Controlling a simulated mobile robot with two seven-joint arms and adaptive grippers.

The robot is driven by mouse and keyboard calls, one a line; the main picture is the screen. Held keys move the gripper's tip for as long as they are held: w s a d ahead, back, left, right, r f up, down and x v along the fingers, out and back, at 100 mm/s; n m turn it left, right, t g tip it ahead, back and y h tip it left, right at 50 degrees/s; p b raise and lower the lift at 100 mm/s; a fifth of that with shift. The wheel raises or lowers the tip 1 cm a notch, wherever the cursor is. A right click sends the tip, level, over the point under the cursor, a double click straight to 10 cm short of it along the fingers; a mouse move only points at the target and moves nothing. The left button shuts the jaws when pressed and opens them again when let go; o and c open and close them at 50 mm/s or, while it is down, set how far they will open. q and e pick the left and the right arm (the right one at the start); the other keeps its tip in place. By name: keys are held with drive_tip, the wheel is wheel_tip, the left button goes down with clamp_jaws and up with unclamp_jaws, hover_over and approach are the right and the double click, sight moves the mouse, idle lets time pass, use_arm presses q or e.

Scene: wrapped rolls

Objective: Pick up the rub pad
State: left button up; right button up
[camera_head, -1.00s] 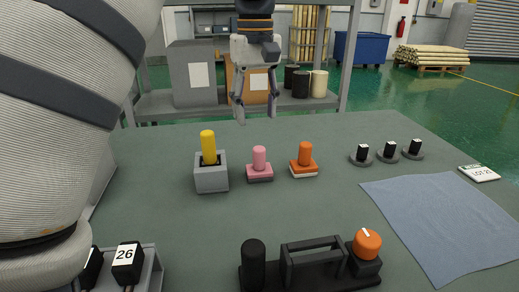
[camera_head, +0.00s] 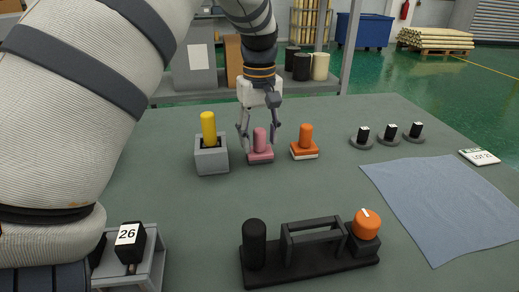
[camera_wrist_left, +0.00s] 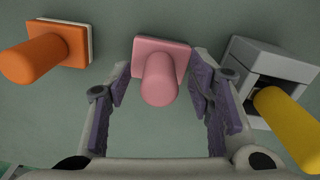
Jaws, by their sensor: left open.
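A pink pad with an upright round handle (camera_head: 260,141) stands on the green-grey table, with an orange handled pad (camera_head: 305,142) on a white base to its right. Either could be the rub pad; no label shows. My left gripper (camera_head: 259,148) points down over the pink one, its fingers apart on either side of the pink handle. The left wrist view shows the pink pad (camera_wrist_left: 161,68) between the open fingers, with clear gaps. The orange pad (camera_wrist_left: 40,55) is at the left there. My right gripper does not show.
A grey block holding a yellow cylinder (camera_head: 211,157) stands close left of the gripper. A black rack with an orange knob (camera_head: 310,262) is in front. A blue cloth (camera_head: 435,200) lies at right, near several black pegs on round bases (camera_head: 388,138).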

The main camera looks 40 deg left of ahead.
use_arm(q)
clamp_jaws()
wheel_tip(320, 180, up, 10)
drive_tip(key=shift+r, duration=0.1)
